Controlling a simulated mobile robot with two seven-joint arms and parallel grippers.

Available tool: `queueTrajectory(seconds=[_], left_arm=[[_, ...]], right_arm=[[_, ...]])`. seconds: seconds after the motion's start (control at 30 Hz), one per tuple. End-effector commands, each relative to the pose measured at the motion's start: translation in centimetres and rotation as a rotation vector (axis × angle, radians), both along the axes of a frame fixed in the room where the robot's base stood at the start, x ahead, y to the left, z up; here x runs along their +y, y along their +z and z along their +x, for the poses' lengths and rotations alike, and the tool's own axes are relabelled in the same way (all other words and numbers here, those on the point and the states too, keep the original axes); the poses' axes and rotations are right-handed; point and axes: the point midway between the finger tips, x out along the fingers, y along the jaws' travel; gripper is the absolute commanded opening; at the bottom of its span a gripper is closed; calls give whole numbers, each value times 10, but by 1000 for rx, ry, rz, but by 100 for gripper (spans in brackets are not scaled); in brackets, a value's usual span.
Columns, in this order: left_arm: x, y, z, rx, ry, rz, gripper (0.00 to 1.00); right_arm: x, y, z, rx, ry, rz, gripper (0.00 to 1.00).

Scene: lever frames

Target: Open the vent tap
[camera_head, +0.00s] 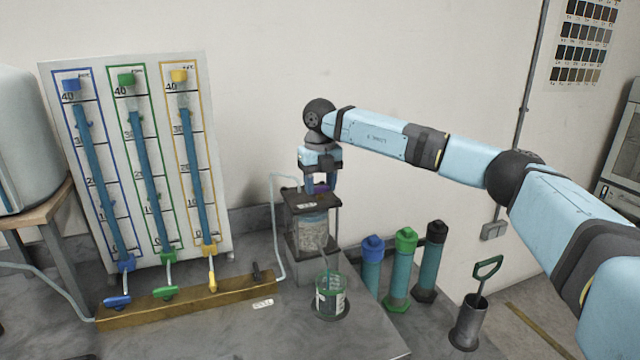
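My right gripper (321,183) points down over the dark top of a glass vessel (312,232) on a stand, at the middle of the view. A brass manifold (190,302) carries a blue tap (117,302), a green tap (165,293), a yellow tap (212,277) and a black tap (256,272). No readable label shows which tap is the vent. My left gripper is out of view.
A white panel (222,180) with three blue-filled tubes leans behind the manifold. A green-rimmed jar (330,298) stands in front of the vessel. Blue, green and black-capped cylinders (401,272) and a pot with a green-handled tool (467,325) are at the right.

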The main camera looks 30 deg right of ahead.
Motion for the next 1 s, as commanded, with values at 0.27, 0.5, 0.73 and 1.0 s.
queueTrajectory(seconds=[0.27,0.5,0.73,1.0], left_arm=[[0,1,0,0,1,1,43],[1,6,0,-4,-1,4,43],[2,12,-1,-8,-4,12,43],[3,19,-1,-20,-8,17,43]], right_arm=[[0,1,0,0,23,0,23],[0,1,0,1,139,-1,23],[0,2,0,0,336,1,23],[0,2,0,-1,593,0,23]])
